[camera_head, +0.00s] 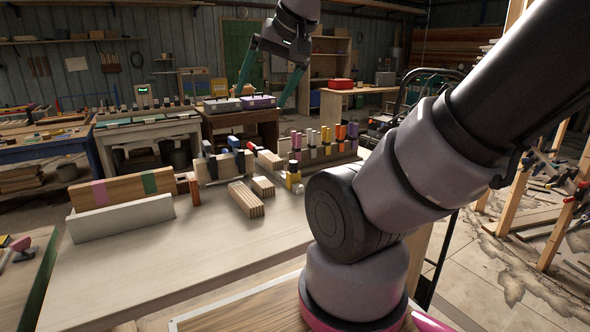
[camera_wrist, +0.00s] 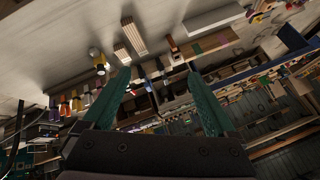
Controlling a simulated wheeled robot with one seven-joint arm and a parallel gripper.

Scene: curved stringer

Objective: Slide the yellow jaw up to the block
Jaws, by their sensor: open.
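A yellow jaw (camera_head: 293,178), apparently part of a clamp, stands on the pale workbench (camera_head: 190,245) right of two striped wood blocks. The longer block (camera_head: 246,200) lies nearer the bench front, and the shorter block (camera_head: 263,186) lies between it and the yellow jaw. A gap shows between the yellow jaw and the shorter block. Yellow also shows in the wrist view (camera_wrist: 100,66), near the pale blocks (camera_wrist: 130,37). My gripper (camera_head: 261,98) is raised above the back of the bench, with its teal fingers (camera_wrist: 158,72) spread and nothing between them.
Upright dark clamps (camera_head: 236,145) stand behind the blocks. A row of coloured clamps (camera_head: 325,140) stands at the bench's back right. A long wood board (camera_head: 122,190) and a white board (camera_head: 120,218) stand at the left. The bench front is clear.

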